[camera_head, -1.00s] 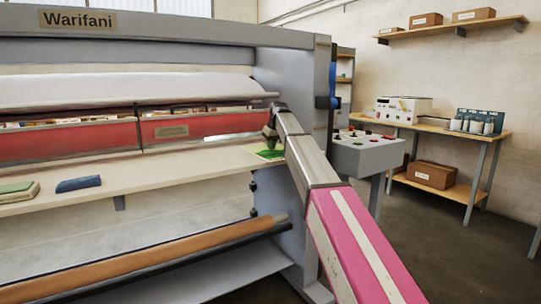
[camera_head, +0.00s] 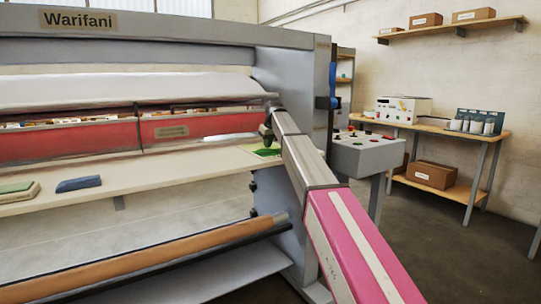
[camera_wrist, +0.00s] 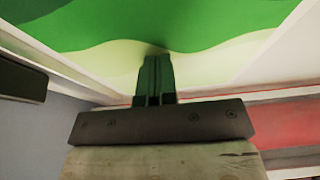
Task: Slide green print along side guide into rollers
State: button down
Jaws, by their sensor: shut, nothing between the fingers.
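The green print (camera_head: 262,150), a sheet with green waves and a pale band, lies at the right end of the feed table (camera_head: 160,172), in front of the red rollers (camera_head: 70,142). In the wrist view the print (camera_wrist: 190,25) fills the top. My gripper (camera_head: 267,131) is over the print and is shut with nothing in it. In the wrist view my gripper's dark fingertips (camera_wrist: 156,62) are together against or just above the print; I cannot tell if they touch. The side guide cannot be made out with certainty.
A blue block (camera_head: 78,184) and a green-topped pad (camera_head: 18,191) lie on the left of the table. The machine's grey end housing (camera_head: 290,85) stands close to my arm. A control box (camera_head: 365,152) is to the right. The table's middle is clear.

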aim_at(256, 137)
jog(key=shift+w+a, duration=0.35)
jog(key=shift+w, duration=0.4)
jog(key=shift+w+a, duration=0.1)
jog(key=shift+w, duration=0.05)
jog(key=shift+w+a, duration=0.5)
jog(key=shift+w, duration=0.3)
jog(key=shift+w+a, duration=0.45)
jog(key=shift+w, duration=0.35)
jog(key=shift+w+a+f, duration=0.1)
jog(key=shift+w+a, duration=0.45)
jog(key=shift+w, duration=0.3)
jog(key=shift+w+a, duration=0.5)
jog(key=shift+w, duration=0.3)
jog(key=shift+w, duration=0.15)
jog(key=shift+w+a, duration=0.5)
jog(key=shift+w, duration=0.3)
jog(key=shift+w+a, duration=0.45)
jog(key=shift+w, duration=0.35)
jog(key=shift+r, duration=0.2)
